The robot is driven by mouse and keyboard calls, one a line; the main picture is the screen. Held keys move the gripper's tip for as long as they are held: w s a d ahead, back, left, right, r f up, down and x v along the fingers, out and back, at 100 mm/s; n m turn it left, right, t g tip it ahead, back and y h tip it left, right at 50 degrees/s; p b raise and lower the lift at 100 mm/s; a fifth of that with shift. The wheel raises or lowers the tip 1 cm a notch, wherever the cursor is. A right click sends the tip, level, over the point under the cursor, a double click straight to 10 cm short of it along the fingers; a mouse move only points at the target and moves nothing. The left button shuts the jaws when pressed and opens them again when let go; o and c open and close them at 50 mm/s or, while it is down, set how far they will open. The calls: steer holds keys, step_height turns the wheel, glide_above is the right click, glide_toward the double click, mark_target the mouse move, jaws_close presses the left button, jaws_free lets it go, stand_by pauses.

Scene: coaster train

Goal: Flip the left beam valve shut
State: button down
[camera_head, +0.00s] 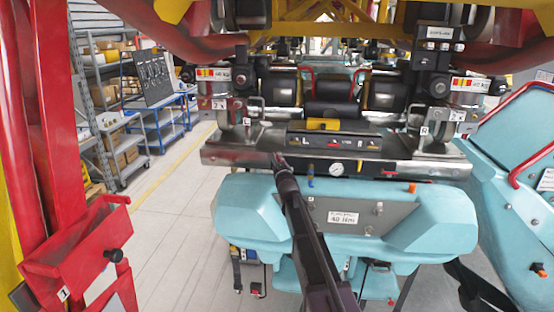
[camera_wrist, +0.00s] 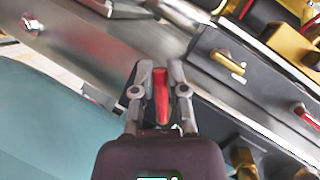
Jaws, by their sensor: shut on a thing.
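In the wrist view, my gripper (camera_wrist: 160,80) is shut on a red lever (camera_wrist: 161,97), the left beam valve handle, which lies lengthwise between the two fingers. In the head view, my gripper (camera_head: 279,160) reaches the front of the metal beam (camera_head: 228,152), left of its middle; the left lever is hidden there behind my gripper. The lever's base and pivot are hidden by my gripper.
A pressure gauge (camera_head: 336,170) is on the beam front, right of my gripper. A turquoise body (camera_head: 240,205) lies below the beam. A red post with a box (camera_head: 75,245) stands at left, a turquoise seat part (camera_head: 510,200) at right. The floor (camera_head: 165,215) at left is clear.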

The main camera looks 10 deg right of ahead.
stand_by(0.3)
steer(key=c, duration=0.7)
jaws_free()
steer(key=shift+o, duration=0.2)
steer(key=shift+w+a+f+n+y+p, duration=0.1)
steer(key=shift+a+n+y+p, duration=0.2)
steer(key=shift+n, duration=0.5)
steer(key=shift+a+f+n+g, duration=0.1)
steer(key=shift+f+n+g, duration=0.05)
steer(key=shift+n+g, duration=0.3)
steer(key=shift+n, duration=0.25)
